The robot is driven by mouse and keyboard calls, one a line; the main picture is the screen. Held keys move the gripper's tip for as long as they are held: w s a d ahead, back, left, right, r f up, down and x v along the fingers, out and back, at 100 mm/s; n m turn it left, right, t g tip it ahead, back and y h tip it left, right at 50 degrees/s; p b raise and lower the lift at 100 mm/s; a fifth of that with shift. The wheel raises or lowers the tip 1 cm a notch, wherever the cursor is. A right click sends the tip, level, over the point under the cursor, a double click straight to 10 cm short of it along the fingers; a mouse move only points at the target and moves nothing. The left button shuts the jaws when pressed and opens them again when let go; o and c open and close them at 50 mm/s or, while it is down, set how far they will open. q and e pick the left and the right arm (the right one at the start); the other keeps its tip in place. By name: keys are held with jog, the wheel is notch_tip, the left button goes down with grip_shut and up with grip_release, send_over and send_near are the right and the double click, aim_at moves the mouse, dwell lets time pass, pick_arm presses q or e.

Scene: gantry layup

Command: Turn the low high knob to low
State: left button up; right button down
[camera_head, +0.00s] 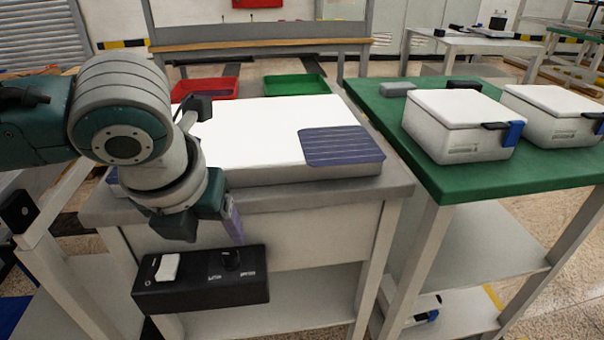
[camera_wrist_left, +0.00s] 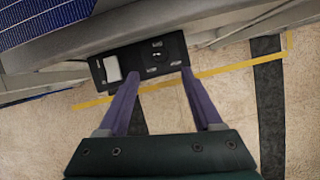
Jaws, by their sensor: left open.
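A black control box (camera_head: 200,292) is fixed at the front of the white-topped table. It carries a dark round knob (camera_head: 231,259) on its right half, with small white labels beside it, and a white rocker switch (camera_head: 167,267) on its left. Which label the knob points to is too small to tell. My left gripper (camera_head: 233,228) is just above the knob, pointing down. In the left wrist view its two purple fingers (camera_wrist_left: 159,76) are spread and empty, with the knob (camera_wrist_left: 157,56) a little beyond the gap between the tips. My right gripper is out of view.
The table (camera_head: 395,190) bears a white slab (camera_head: 255,125) with a dark blue panel (camera_head: 340,146). Red (camera_head: 205,87) and green (camera_head: 295,84) trays stand behind. A green-topped table (camera_head: 470,180) with white lidded boxes (camera_head: 458,125) is at right. Space before the box looks clear.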

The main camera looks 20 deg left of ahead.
aim_at(229, 255)
pick_arm(q)
jog(key=b+x, duration=0.4)
jog(key=x, duration=0.5)
jog(key=shift+w, duration=0.1)
grip_shut()
